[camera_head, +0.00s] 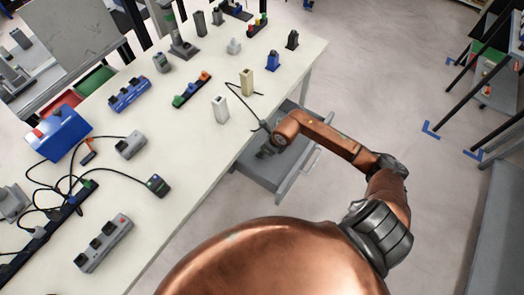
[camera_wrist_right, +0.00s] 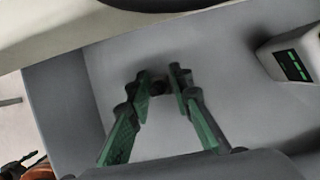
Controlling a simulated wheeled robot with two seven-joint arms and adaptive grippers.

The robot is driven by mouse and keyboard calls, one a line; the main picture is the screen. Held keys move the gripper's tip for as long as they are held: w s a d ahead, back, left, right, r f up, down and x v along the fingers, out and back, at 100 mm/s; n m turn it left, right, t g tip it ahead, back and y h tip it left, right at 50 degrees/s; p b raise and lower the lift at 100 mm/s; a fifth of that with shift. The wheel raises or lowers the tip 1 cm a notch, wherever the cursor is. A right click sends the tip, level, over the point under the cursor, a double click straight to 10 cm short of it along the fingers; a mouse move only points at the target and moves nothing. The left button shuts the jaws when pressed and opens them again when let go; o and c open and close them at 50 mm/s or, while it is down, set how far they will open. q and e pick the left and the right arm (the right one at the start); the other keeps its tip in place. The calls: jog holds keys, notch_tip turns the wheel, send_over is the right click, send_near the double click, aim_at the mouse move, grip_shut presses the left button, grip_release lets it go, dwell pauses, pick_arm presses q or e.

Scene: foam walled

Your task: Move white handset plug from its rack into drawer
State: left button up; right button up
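The open grey drawer (camera_head: 295,175) extends from under the table's right edge. My right gripper (camera_head: 266,142) is lowered over it, partly hidden by my copper arm. In the right wrist view, the green-padded gripper fingers (camera_wrist_right: 161,82) are apart, pointing at the grey drawer interior (camera_wrist_right: 75,85). A small dark spot shows between the tips; I cannot tell what it is. A pale device with green marks (camera_wrist_right: 295,58) is at the right of that view, clear of the fingers. I cannot identify the white handset plug for certain. My left gripper is not in view.
A white upright block (camera_head: 221,109) and a beige one (camera_head: 246,83) stand on the white table (camera_head: 185,150) near the drawer. A black cable (camera_head: 243,103) runs towards the table edge. Several devices and cables fill the table's left side.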

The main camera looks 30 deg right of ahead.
jog(key=shift+o, duration=1.1)
jog(key=shift+r, duration=0.35)
jog(key=p+v, duration=0.2)
jog(key=v, duration=0.9)
jog(key=shift+s+d+r, duration=0.15)
jog(key=shift+s+r, duration=0.05)
jog(key=shift+s, duration=0.1)
